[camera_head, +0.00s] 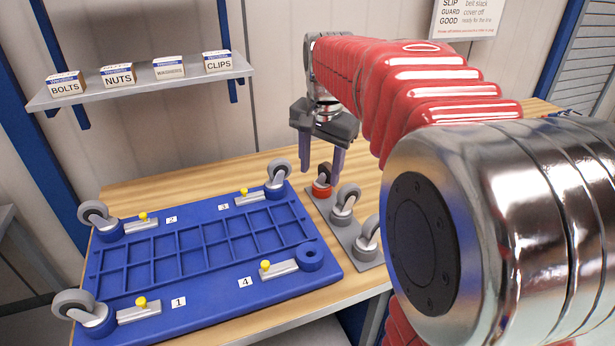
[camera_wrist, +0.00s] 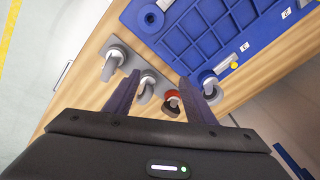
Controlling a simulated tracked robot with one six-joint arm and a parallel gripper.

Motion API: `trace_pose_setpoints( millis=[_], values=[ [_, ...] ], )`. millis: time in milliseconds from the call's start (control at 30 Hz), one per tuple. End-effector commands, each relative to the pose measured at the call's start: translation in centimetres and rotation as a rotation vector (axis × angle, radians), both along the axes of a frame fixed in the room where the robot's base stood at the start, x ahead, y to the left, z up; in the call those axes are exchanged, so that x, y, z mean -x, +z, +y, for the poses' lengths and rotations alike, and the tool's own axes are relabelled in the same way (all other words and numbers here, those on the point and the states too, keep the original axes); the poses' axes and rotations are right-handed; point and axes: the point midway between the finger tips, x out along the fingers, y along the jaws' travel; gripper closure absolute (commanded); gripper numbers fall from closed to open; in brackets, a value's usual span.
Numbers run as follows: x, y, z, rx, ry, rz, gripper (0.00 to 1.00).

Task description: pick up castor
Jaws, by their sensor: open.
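Two grey-based castors, a middle one (camera_head: 343,203) and a near one (camera_head: 367,238), stand on the same strip. A blue frame (camera_head: 190,292) lies to the left, with castors at corners 1, 2 and 3. Corner 4 has an empty round socket (camera_head: 310,257).
Yellow-knobbed latches, one at corner 4 (camera_head: 278,268), sit by each corner. The far-right castor (camera_head: 277,174) of the frame stands close to my gripper's left. A wall shelf (camera_head: 140,83) holds small boxes behind. Bare wood shows behind the frame.

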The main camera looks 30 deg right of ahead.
Motion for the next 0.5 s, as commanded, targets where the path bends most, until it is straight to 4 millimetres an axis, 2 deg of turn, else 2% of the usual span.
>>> trace_pose_setpoints(
  millis=[33, 200, 500],
  values=[
    [-1.0, -0.4, -1.2, -0.009, -0.046, 0.014, 0.5],
    [-3.5, -1.5, -4.7, -0.04, -0.202, 0.056, 0.5],
    [-6.8, -4.4, -10.9, -0.086, -0.468, 0.126, 0.5]
  ],
)
